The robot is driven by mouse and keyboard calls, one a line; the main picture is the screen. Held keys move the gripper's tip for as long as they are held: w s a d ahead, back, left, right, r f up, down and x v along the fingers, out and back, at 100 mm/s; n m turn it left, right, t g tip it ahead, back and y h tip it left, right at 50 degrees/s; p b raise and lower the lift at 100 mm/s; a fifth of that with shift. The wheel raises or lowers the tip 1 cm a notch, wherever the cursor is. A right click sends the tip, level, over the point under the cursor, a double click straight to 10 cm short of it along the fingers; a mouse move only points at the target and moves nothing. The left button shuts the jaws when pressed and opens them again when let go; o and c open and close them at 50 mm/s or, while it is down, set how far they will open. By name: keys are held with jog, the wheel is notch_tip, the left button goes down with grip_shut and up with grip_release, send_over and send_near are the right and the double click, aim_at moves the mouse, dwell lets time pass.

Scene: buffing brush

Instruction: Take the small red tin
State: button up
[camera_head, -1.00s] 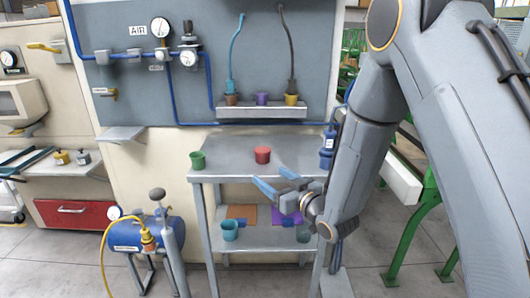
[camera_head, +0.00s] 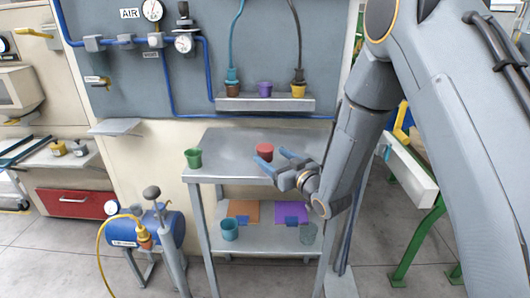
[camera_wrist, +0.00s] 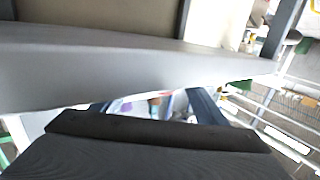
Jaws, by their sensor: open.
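The small red tin (camera_head: 265,151) stands on the upper shelf of the grey metal table (camera_head: 232,150), right of the middle. My gripper (camera_head: 273,161) has blue fingers and is open and empty. In the head view its fingers overlap the lower edge of the tin, at the table's front right. I cannot tell whether they touch the tin. In the wrist view the open fingers (camera_wrist: 158,112) are partly hidden behind a dark part, and the tin is not clearly seen.
A green cup (camera_head: 193,158) stands at the table's left. A wall ledge (camera_head: 262,104) with several small cups is behind. The table top between the green cup and tin is clear.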

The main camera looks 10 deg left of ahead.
aim_at(270, 155)
jog(key=x, duration=0.2)
jog(key=p+x, duration=0.1)
jog(key=x, duration=0.1)
jog(key=shift+s+a+r, duration=0.15)
jog(key=shift+s+a, duration=0.05)
jog(key=shift+a, duration=0.05)
jog(key=shift+c, duration=0.3)
jog(key=c, duration=1.1)
jog(key=shift+r, duration=0.1)
